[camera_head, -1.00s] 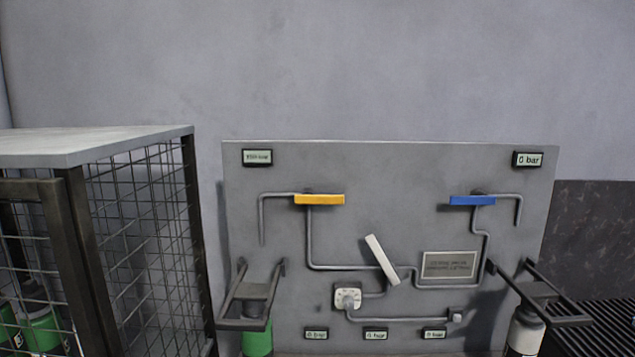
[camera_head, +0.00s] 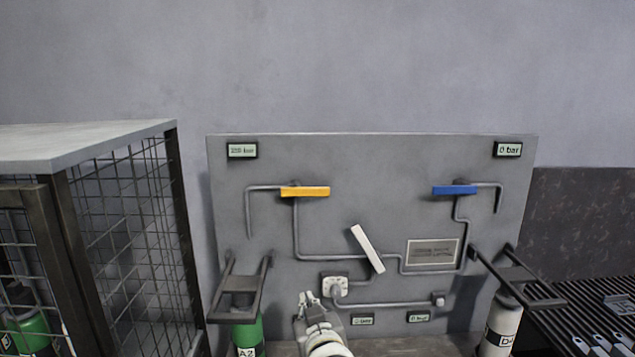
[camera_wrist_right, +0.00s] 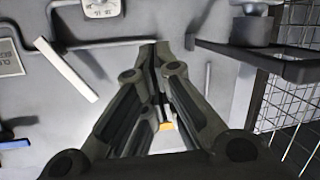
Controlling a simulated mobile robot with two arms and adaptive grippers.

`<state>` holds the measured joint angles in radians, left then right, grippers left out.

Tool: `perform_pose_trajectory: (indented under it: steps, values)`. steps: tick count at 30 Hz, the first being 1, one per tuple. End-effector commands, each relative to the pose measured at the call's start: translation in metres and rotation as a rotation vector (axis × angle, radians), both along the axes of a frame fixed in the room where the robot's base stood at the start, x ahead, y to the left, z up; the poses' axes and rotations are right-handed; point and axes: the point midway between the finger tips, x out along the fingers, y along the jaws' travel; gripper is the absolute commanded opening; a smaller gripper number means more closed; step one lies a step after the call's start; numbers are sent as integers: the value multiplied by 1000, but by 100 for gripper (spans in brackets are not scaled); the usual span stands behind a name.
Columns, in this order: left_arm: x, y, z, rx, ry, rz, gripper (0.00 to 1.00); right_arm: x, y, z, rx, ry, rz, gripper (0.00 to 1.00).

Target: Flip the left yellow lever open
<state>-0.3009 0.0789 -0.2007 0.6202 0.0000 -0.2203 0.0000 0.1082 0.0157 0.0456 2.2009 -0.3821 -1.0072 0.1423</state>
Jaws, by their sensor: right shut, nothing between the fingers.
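The left yellow lever (camera_head: 305,191) lies horizontal on the upper left of the grey panel (camera_head: 380,155), across the top of a pipe. My right gripper (camera_head: 309,298) is shut and empty at the bottom middle of the head view, well below the yellow lever. In the right wrist view, the shut fingers (camera_wrist_right: 155,50) fill the middle, and a small part of the yellow lever (camera_wrist_right: 166,126) shows past them, the remainder hidden. My left gripper is not in view.
A blue lever (camera_head: 454,190) is horizontal at the upper right. A white lever (camera_head: 367,249) sits tilted at the middle, above a gauge-like fitting (camera_head: 336,287). Bottle brackets (camera_head: 239,292) jut out at both sides. A wire cage (camera_head: 127,235) stands left.

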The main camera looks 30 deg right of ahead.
Motion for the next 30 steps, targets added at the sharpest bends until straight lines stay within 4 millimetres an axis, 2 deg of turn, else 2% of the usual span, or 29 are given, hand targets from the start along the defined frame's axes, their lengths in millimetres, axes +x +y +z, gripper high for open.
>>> perform_pose_trajectory:
  steps: [1,6,9,12,15,18,30]
  values:
    - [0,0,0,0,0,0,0,11,-7,30,-11,-75,-21,0]
    - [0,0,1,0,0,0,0,33,-28,116,-51,-296,-85,0]
    - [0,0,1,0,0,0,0,38,-37,160,-73,-403,-115,0]
    - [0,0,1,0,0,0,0,39,-43,193,-90,-483,-136,0]
    - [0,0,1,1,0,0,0,39,-47,214,-100,-533,-150,0]
    - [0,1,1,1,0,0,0,38,-49,225,-106,-560,-157,0]
    - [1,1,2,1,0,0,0,39,-50,228,-109,-567,-157,0]
